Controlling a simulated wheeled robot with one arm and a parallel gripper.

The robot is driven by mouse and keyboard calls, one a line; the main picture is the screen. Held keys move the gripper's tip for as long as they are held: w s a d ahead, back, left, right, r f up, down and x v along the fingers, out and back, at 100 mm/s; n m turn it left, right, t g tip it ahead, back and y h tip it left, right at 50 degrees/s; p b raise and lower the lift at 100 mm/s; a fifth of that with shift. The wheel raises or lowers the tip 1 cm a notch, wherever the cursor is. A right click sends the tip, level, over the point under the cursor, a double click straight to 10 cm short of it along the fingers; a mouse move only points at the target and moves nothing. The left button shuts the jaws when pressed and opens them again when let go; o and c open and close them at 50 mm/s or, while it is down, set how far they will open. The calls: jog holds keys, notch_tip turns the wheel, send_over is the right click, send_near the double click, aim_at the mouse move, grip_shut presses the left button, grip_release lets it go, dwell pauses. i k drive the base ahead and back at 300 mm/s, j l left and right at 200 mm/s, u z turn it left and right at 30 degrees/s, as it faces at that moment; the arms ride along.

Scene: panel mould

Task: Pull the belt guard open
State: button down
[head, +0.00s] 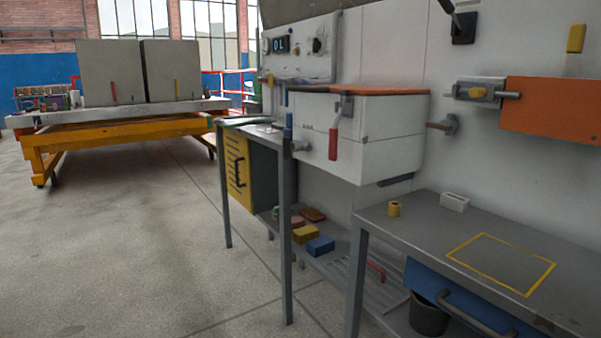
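A yellow slotted panel (233,174) with a dark bar handle (239,172) looks like the belt guard. It covers the front of a dark grey box (262,168) under the left end of the grey bench, and appears closed. A bench leg stands to the right of it and another near its left edge. My gripper is not in view.
A white cabinet (375,150) with an orange lid and red handle hangs above the bench. A low shelf holds coloured blocks (306,234). A grey table (400,235) with a blue drawer (455,300) stands front right. The floor (130,240) at left is clear.

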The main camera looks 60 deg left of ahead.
aim_at(238, 159)
jog(key=u, duration=2.2)
jog(key=i+j+u, duration=0.2)
jog(key=i+j, duration=0.15)
jog(key=i, duration=0.35)
jog(key=i+j, duration=0.2)
jog(key=i, duration=0.3)
jog(key=i+j, duration=0.15)
jog(key=i, duration=0.3)
jog(key=i+j, duration=0.15)
jog(key=i, duration=0.35)
jog(key=i+j+z, duration=0.1)
jog(key=i, duration=0.4)
jog(key=i+j, duration=0.3)
jog(key=i, duration=0.2)
